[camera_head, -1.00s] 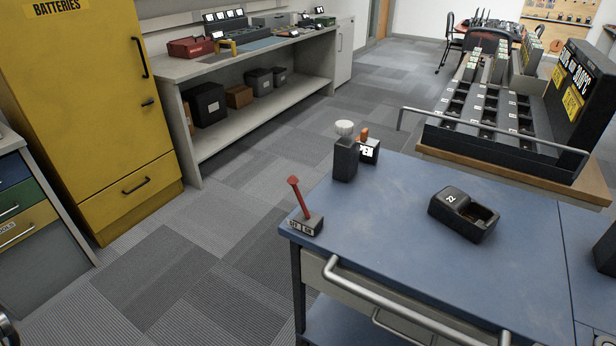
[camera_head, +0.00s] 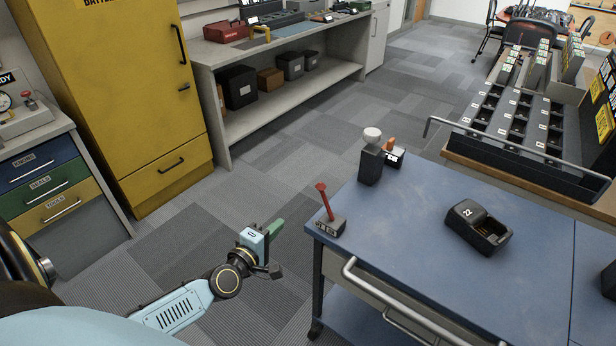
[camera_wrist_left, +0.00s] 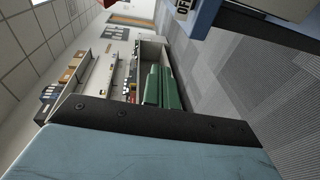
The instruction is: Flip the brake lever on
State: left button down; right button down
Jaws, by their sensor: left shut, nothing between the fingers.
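The brake lever (camera_head: 323,202) is a red stick with a wider red tip, rising from a small grey labelled base (camera_head: 331,226) at the near left corner of the blue cart top (camera_head: 420,235). It leans slightly left in the head view. My left gripper (camera_head: 276,230) is left of the cart corner, apart from the lever; its green fingers are shut and empty. The green fingers (camera_wrist_left: 161,88) also show in the left wrist view, where a white label (camera_wrist_left: 183,9) with black letters, seemingly "OFF", shows at the top edge. My right gripper is out of view.
On the cart top stand a dark post with a white knob (camera_head: 371,138), a small box with an orange lever (camera_head: 391,150) and a black holder marked 22 (camera_head: 478,226). A metal handle (camera_head: 390,305) runs along the cart's front. Open carpet lies left of the cart.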

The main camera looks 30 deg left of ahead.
aim_at(326, 202)
pick_arm(q)
notch_tip(326, 202, up, 7)
jog(key=w+n+t, duration=0.1)
jog(key=n, duration=0.2)
jog(key=shift+f+y, duration=0.2)
jog(key=shift+y, duration=0.1)
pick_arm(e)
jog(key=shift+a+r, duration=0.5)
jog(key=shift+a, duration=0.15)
pick_arm(q)
jog(key=shift+w, duration=0.15)
